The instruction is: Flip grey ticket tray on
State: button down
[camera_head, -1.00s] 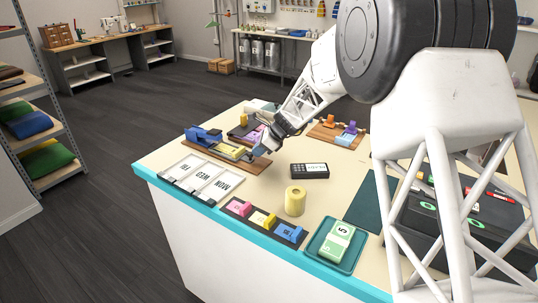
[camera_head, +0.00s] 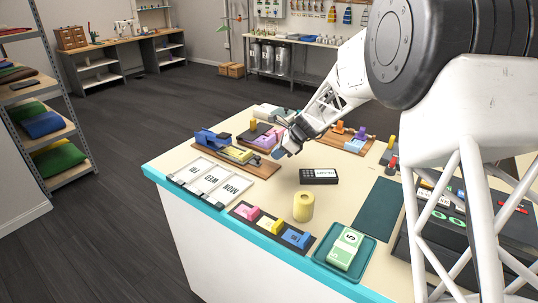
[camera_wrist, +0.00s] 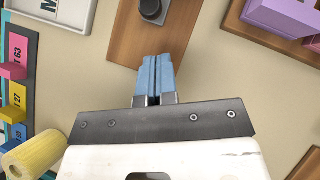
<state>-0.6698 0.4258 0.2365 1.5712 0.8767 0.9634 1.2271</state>
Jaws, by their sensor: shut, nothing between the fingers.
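I cannot pick out a grey ticket tray with certainty. A wooden board (camera_head: 262,172) holds a blue device (camera_head: 210,138) and a yellow block (camera_head: 239,155). In the wrist view the end of a brown board (camera_wrist: 135,45) carries a dark grey round knob (camera_wrist: 152,9). My gripper (camera_head: 277,154) is over the near right end of the board, beside the yellow block. Its blue fingers (camera_wrist: 153,60) are pressed together and empty, pointing towards the knob with a gap between. I cannot tell whether they touch the board.
White day-sign trays (camera_head: 212,181) lie at the left edge. A dark ticket strip (camera_head: 272,226), a yellow roll (camera_head: 303,206), a black box (camera_head: 319,177) and a teal tray (camera_head: 326,261) stand nearer. A purple piece (camera_wrist: 285,15) sits on another board.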

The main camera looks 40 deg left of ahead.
jog(key=v, duration=0.9)
jog(key=shift+r, duration=0.35)
jog(key=shift+w+d, duration=0.1)
jog(key=shift+d, duration=0.05)
jog(key=s+d+r+n+t+h, duration=0.15)
jog(key=s+d+r, duration=0.25)
jog(key=d, duration=0.8)
jog(key=s+d+r+n+t, duration=0.15)
jog(key=s+d+r, duration=0.25)
jog(key=d, duration=0.8)
jog(key=s+d+r+n+t+h, duration=0.1)
jog(key=s+d+r+n, duration=0.25)
jog(key=d, duration=0.85)
jog(key=s+d+f+n+t+h, duration=0.1)
jog(key=s+d+f+n+h, duration=0.1)
jog(key=s+d, duration=1)
jog(key=s+d+f+n+t+h, duration=0.1)
jog(key=s+d+f+n+h, duration=0.1)
jog(key=s+d, duration=1.1)
jog(key=s+n+h, duration=0.1)
jog(key=s+n, duration=0.1)
jog(key=shift+s+d, duration=0.2)
jog(key=shift+s, duration=0.2)
